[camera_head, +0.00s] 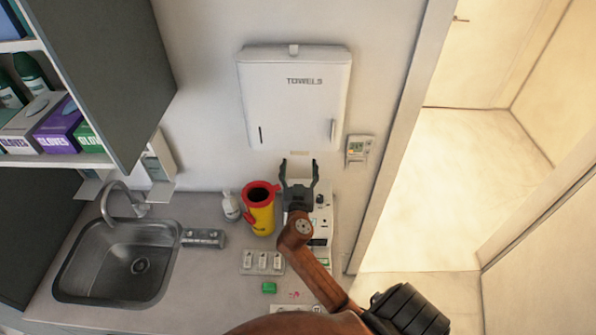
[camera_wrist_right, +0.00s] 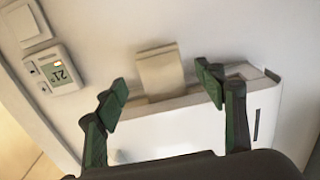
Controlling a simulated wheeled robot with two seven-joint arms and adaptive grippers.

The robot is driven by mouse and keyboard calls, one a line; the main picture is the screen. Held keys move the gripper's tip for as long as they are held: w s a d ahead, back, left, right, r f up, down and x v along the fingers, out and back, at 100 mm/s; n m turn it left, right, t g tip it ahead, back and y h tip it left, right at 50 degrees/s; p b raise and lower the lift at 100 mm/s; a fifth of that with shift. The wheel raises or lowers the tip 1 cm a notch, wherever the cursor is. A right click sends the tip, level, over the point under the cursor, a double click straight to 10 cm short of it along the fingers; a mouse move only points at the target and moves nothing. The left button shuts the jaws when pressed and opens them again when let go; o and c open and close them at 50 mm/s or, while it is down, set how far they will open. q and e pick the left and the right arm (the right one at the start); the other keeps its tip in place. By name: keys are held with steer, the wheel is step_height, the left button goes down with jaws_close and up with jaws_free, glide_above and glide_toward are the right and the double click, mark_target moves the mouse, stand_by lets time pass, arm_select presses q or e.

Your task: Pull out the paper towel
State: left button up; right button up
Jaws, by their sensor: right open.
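A white towel dispenser (camera_head: 293,105) marked TOWELS is mounted on the wall above the counter. It also shows in the right wrist view (camera_wrist_right: 190,128). A beige paper towel (camera_wrist_right: 161,72) sticks out of its bottom slot, and only a thin strip of it (camera_head: 300,153) shows in the head view. My right gripper (camera_head: 299,171) is open and empty just below the dispenser, pointing up. In the right wrist view its two fingers (camera_wrist_right: 162,92) stand apart, one on each side of the towel, with no visible contact. My left gripper is in neither view.
A thermostat (camera_head: 359,151) is on the wall right of the dispenser. Below, the counter (camera_head: 210,275) holds a yellow sharps bin (camera_head: 260,216) with a red top, a white bottle (camera_head: 231,207) and a white device (camera_head: 322,222). A sink (camera_head: 120,262) is at left.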

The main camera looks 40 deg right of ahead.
mark_target(300, 153)
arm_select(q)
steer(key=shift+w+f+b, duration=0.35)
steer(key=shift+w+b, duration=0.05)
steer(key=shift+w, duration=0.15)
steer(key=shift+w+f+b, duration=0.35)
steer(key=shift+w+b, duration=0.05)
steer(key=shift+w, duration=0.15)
arm_select(e)
steer(key=x, duration=0.6)
steer(key=shift+d, duration=0.15)
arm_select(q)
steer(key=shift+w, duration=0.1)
arm_select(e)
steer(key=shift+c, duration=0.5)
steer(key=shift+c, duration=0.8)
steer(key=c, duration=0.6)
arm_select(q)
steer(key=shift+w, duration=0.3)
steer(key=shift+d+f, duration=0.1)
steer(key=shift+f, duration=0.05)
arm_select(e)
steer(key=shift+f, duration=0.15)
arm_select(q)
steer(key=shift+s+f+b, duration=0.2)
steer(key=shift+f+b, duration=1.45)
steer(key=shift+b, duration=0.15)
arm_select(e)
steer(key=shift+f, duration=1.35)
